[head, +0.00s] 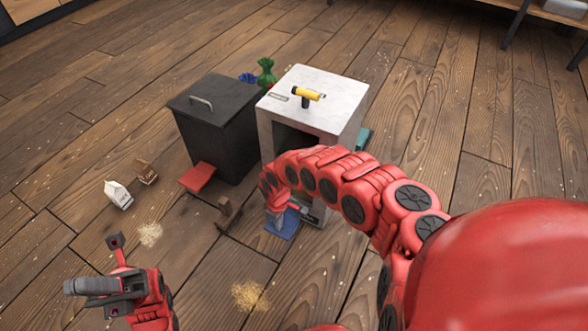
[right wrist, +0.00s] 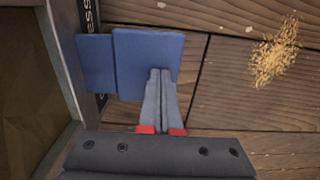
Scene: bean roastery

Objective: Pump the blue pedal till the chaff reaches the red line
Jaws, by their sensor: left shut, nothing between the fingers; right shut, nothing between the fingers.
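The blue pedal (head: 290,230) sticks out low at the front of the white cabinet (head: 345,108). In the right wrist view the blue pedal (right wrist: 135,48) shows as two flat blue plates side by side. My right gripper (right wrist: 161,72) is shut and empty, its fingertips over the larger plate; I cannot tell whether they touch it. In the head view, my right arm partly covers the pedal and the cabinet front. My left gripper (head: 78,286) is shut and empty, low at the left, away from the pedal. No red line or chaff level shows.
A black bin (head: 215,130) with a red pedal (head: 198,178) stands left of the cabinet. Small cartons (head: 118,194), a brown object (head: 228,213) and chaff heaps (head: 247,294) lie on the floor. Green and blue bags are behind.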

